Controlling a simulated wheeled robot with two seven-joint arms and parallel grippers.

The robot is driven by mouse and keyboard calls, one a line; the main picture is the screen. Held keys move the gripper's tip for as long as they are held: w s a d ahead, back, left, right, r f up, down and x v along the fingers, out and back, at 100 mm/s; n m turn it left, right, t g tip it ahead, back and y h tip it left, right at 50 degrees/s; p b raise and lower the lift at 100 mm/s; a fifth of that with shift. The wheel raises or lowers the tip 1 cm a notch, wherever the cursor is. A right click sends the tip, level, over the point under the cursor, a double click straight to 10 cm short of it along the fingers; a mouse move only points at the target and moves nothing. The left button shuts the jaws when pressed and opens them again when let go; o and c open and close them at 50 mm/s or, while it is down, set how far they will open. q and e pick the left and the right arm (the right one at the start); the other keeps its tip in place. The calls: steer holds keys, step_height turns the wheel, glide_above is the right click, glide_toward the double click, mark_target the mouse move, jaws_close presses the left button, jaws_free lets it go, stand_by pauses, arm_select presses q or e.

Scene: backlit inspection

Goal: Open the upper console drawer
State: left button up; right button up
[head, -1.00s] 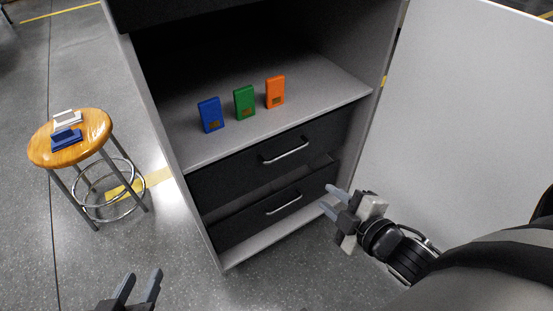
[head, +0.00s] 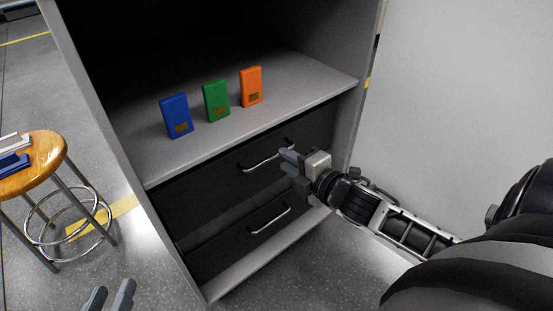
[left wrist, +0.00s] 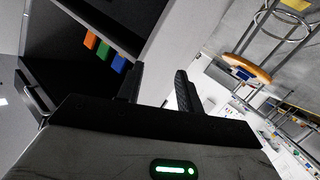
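The upper console drawer (head: 215,188) has a dark front and looks shut, just below the grey shelf. Its silver bar handle (head: 262,163) runs across the front. My right gripper (head: 287,163) is at the right end of this handle with its fingers apart and nothing seen between them. I cannot tell whether a finger touches the bar. My left gripper (head: 110,297) is low at the bottom left of the head view, away from the console. Its two fingers also show apart and empty in the left wrist view (left wrist: 160,88).
The lower drawer (head: 220,256) has its own handle (head: 270,220). Blue (head: 176,116), green (head: 216,100) and orange (head: 251,86) blocks stand on the shelf (head: 300,95). A wooden stool (head: 50,160) with items on top stands at left. A pale panel (head: 460,80) stands at right.

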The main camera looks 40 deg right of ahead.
mark_target(276, 155)
steer(key=b+x, duration=0.1)
steer(key=x, duration=0.3)
steer(key=shift+w+f, duration=0.1)
steer(key=shift+w, duration=0.25)
arm_select(q)
steer(key=shift+d+r+n+h, duration=0.25)
steer(key=shift+n+h, duration=0.05)
steer(key=shift+w, duration=0.1)
